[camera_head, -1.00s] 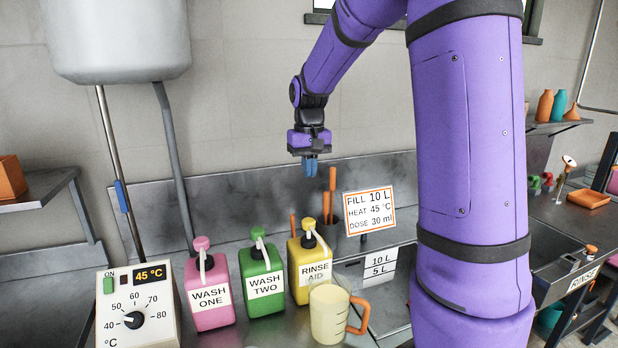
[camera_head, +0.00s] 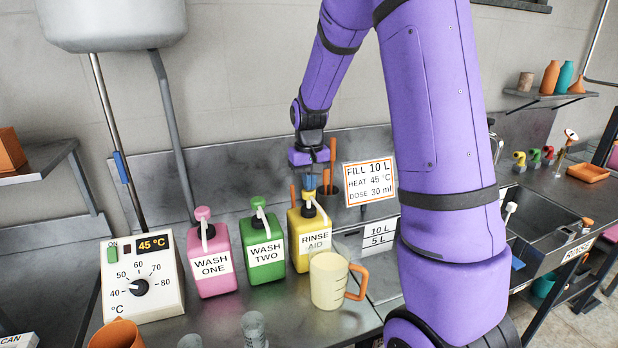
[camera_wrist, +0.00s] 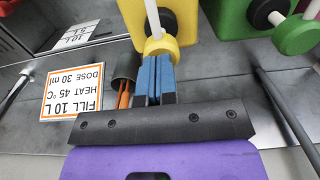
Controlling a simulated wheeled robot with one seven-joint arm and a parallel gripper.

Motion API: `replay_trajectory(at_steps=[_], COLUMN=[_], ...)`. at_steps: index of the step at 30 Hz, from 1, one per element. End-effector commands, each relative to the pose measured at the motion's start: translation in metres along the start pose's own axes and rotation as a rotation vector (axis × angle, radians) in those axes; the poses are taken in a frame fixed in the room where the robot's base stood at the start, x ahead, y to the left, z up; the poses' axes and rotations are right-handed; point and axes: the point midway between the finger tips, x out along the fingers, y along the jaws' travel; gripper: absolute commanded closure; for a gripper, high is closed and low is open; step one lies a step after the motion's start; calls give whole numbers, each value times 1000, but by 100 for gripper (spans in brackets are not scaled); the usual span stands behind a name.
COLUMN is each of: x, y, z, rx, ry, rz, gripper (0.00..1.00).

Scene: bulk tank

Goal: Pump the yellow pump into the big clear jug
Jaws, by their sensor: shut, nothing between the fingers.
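The yellow pump bottle (camera_head: 301,257), labelled RINSE AID, stands upright at the right end of a row of pump bottles. Its yellow pump head (camera_head: 309,197) is up top, with a white spout pointing toward the front; the head also shows in the wrist view (camera_wrist: 160,46). My gripper (camera_head: 310,182) is shut and empty, pointing down just above the pump head. Its blue fingertips look very close to the head; I cannot tell if they touch. The big clear jug (camera_head: 327,287) with an orange handle stands in front of the yellow bottle, pale yellowish inside.
Pink (camera_head: 211,272) and green (camera_head: 265,260) pump bottles stand left of the yellow one. A dark cup with orange sticks (camera_head: 332,180) and a sign (camera_head: 369,183) are behind. Small clear beakers (camera_head: 254,328) and an orange jug (camera_head: 117,335) are in front.

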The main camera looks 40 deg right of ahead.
Motion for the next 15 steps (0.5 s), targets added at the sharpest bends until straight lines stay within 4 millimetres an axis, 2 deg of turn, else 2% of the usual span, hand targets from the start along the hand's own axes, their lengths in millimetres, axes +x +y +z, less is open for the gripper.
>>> replay_trajectory(at_steps=[7, 12, 15], x=[3, 23, 27], y=[0, 0, 0], z=[0, 1, 1], rx=[0, 0, 0], ry=[-2, -5, -2], rz=[0, 0, 0], gripper=[100, 100, 100])
